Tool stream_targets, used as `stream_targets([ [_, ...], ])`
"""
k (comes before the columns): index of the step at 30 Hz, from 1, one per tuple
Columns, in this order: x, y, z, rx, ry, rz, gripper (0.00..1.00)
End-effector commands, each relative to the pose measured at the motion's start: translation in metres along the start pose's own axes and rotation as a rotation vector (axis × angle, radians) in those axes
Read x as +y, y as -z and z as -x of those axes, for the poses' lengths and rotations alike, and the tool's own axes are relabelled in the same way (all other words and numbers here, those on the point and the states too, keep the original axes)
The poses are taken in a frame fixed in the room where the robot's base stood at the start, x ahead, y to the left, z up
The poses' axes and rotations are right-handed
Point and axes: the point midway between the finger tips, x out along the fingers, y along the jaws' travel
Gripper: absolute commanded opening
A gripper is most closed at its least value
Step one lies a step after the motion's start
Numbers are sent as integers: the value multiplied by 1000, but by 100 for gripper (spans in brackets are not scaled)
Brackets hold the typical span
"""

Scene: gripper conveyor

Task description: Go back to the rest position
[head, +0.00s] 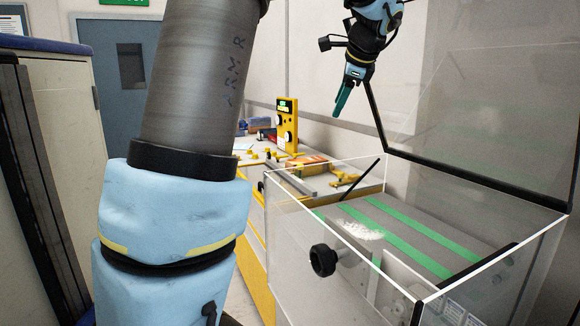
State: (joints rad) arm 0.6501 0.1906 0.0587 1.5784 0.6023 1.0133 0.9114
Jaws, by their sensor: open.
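My gripper (342,99) hangs at the upper right of the head view, with teal fingers pointing down. It is in the air above the conveyor's clear-walled box and appears empty. The fingers overlap from this angle, so the gap between them hardly shows. My arm's large blue and grey links fill the left middle of the view and hide part of the room behind.
The conveyor (404,228) has green stripes and a white patch (359,230), inside clear walls with a raised transparent lid (480,110). A black knob (323,260) sticks out in front. A yellow-edged bench (258,222) with a yellow device (288,125) stands behind. A cabinet (75,130) is left.

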Motion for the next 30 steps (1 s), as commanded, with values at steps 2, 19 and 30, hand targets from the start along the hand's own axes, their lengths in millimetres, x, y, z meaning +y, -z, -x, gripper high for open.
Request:
stream_targets([
  [2, 46, -16, -40, 26, -93, 161, 52],
  [19, 363, -77, -143, -102, -572, 1492, 52],
  [30, 388, -79, -142, -141, -597, 1618, 52],
])
